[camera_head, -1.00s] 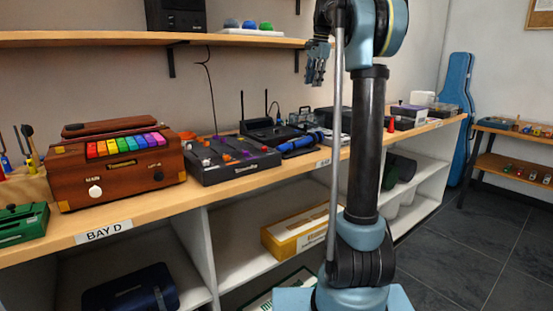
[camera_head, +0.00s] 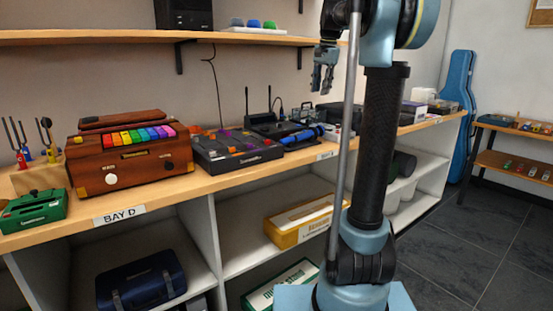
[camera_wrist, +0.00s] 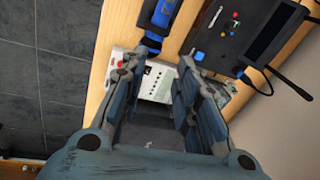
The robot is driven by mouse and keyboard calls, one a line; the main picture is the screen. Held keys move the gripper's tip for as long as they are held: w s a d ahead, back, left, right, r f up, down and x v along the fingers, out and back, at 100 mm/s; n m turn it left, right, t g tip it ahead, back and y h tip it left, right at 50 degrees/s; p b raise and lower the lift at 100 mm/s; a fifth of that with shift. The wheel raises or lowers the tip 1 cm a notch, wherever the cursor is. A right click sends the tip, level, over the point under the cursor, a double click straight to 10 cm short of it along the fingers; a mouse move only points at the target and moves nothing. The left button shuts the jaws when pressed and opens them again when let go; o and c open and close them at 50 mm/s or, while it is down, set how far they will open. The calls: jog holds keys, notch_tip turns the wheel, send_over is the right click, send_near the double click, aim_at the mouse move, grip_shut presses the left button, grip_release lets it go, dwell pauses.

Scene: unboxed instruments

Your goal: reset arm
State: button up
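My gripper (camera_head: 323,78) hangs at the end of my blue and black arm, above the back of the long wooden counter (camera_head: 215,187), with its fingers pointing down. In the wrist view its two fingers (camera_wrist: 158,95) stand apart with a clear gap, so it is open. Nothing is held between them. Beyond the gap, a white and grey device (camera_wrist: 158,82) lies on the counter, apart from the fingers.
The counter carries a brown instrument with coloured keys (camera_head: 125,160), a dark knobbed panel (camera_head: 235,150), a blue cylinder (camera_head: 302,136) and a green box (camera_head: 33,211). A shelf (camera_head: 100,38) runs above. Dark floor (camera_head: 470,240) at right is free.

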jog(key=s+d+f+n+h, duration=0.1)
jog(key=s+f+n, duration=0.8)
jog(key=s+f, duration=2.8)
jog(key=shift+s+d+f, duration=0.3)
jog(key=shift+s+f, duration=0.05)
jog(key=shift+s, duration=0.6)
jog(key=shift+w+f, duration=0.2)
jog(key=shift+w, duration=0.25)
jog(key=shift+o, duration=0.5)
jog(key=shift+s, duration=0.1)
